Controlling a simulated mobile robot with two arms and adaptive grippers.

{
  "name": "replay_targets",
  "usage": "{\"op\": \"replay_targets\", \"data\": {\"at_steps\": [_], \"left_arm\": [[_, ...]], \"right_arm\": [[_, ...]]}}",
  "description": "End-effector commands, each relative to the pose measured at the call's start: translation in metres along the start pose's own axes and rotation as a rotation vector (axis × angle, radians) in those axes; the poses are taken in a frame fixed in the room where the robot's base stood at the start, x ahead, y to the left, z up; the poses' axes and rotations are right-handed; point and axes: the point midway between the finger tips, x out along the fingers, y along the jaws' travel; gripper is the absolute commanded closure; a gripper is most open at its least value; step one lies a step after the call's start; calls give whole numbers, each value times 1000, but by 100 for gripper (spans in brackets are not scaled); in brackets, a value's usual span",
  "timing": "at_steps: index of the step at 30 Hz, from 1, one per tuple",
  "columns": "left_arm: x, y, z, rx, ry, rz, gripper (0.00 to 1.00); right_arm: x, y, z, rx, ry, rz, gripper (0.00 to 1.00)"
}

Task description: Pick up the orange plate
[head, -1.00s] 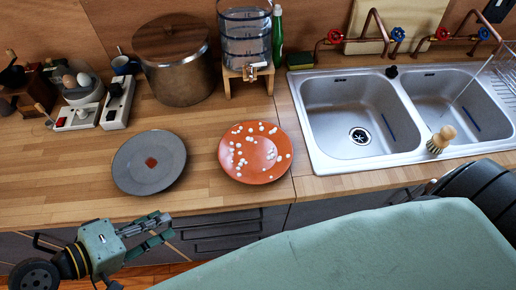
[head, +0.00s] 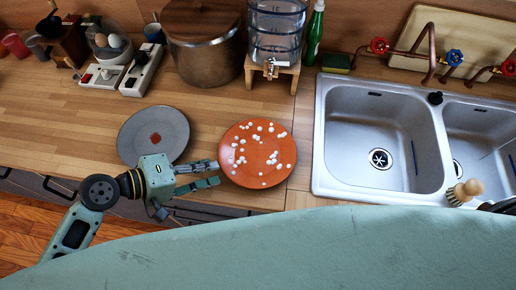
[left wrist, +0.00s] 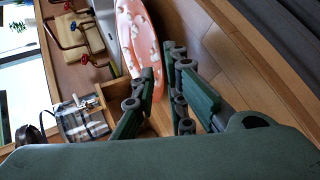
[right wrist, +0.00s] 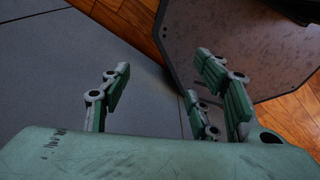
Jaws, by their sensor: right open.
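The orange plate (head: 257,154) with white spots lies on the wooden counter, left of the sink. My left gripper (head: 212,173) is at its left edge in the head view, with fingers apart and nothing between them. In the left wrist view the plate (left wrist: 140,40) shows just beyond the open left fingers (left wrist: 163,85). I cannot tell whether a finger touches the rim. My right gripper (right wrist: 160,90) shows in the right wrist view, open and empty, away from the counter.
A grey plate (head: 153,136) with a red patch lies left of the orange plate, behind my left gripper. A large pot (head: 203,45) and a water dispenser (head: 274,35) stand behind. The double sink (head: 380,135) is at right. A brush (head: 464,192) stands by the sink's front edge.

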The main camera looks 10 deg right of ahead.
Motion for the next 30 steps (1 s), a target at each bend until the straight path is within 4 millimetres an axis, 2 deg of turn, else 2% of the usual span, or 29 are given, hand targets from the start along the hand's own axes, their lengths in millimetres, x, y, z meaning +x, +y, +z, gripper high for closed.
{"op": "replay_targets", "data": {"at_steps": [1,4,9,15,16,20,30], "left_arm": [[7,4,0,-4,0,4,88],[22,3,0,-3,1,5,88],[35,0,1,-1,1,0,88],[35,-1,1,0,1,0,88],[35,-1,1,0,1,0,91],[35,-1,1,0,1,0,100],[35,0,1,0,1,1,100]], "right_arm": [[-9,-4,0,-1,-1,-5,44],[-13,-5,0,-2,-2,-6,44],[-15,8,2,-4,-4,9,44],[-14,20,4,0,-6,23,44],[-14,20,4,0,-6,24,44],[-14,19,4,0,-6,23,44],[-14,5,0,3,-1,6,44]]}}
